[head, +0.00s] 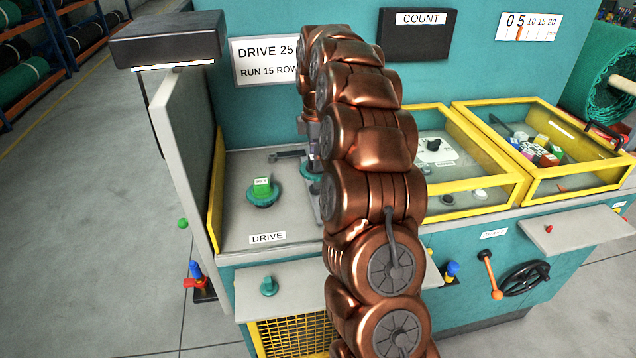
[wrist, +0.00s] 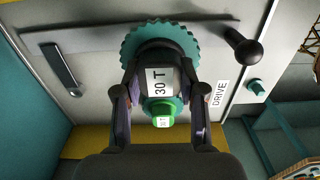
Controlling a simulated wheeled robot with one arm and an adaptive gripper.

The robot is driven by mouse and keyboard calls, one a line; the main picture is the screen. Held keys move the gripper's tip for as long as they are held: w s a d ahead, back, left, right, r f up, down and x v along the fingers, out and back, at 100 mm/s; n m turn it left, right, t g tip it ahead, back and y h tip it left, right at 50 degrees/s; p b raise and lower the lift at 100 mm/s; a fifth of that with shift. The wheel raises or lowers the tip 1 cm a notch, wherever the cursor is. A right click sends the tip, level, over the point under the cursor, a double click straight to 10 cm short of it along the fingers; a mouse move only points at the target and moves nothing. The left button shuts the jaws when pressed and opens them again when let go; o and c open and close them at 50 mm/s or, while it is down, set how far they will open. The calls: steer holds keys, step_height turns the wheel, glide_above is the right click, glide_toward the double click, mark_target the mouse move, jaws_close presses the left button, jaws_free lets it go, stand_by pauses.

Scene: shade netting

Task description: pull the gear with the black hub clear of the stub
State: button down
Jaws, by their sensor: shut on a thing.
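The gear with the black hub (wrist: 160,80) has a teal toothed rim and a white "30 T" label. My gripper (wrist: 160,70) is shut on its hub, one finger on each side. In the head view a teal part of this gear (head: 310,172) shows low over the drive panel, mostly behind my arm. The stub is hidden, so I cannot tell whether the gear is still on it. A second teal gear with a green hub (head: 263,190) sits on the panel to the left; it also shows just below the black hub in the wrist view (wrist: 163,112).
A black-knobbed lever (wrist: 245,50) is close to the held gear. A grey upright guard (head: 185,150) stands left of the drive panel (head: 240,228). Yellow-framed trays (head: 545,185) lie to the right. A teal knob (head: 268,286) is on the lower front ledge.

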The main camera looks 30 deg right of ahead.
steer(key=shift+r, duration=0.25)
stand_by(0.4)
steer(key=shift+r+p, duration=0.65)
steer(key=shift+r, duration=1.2)
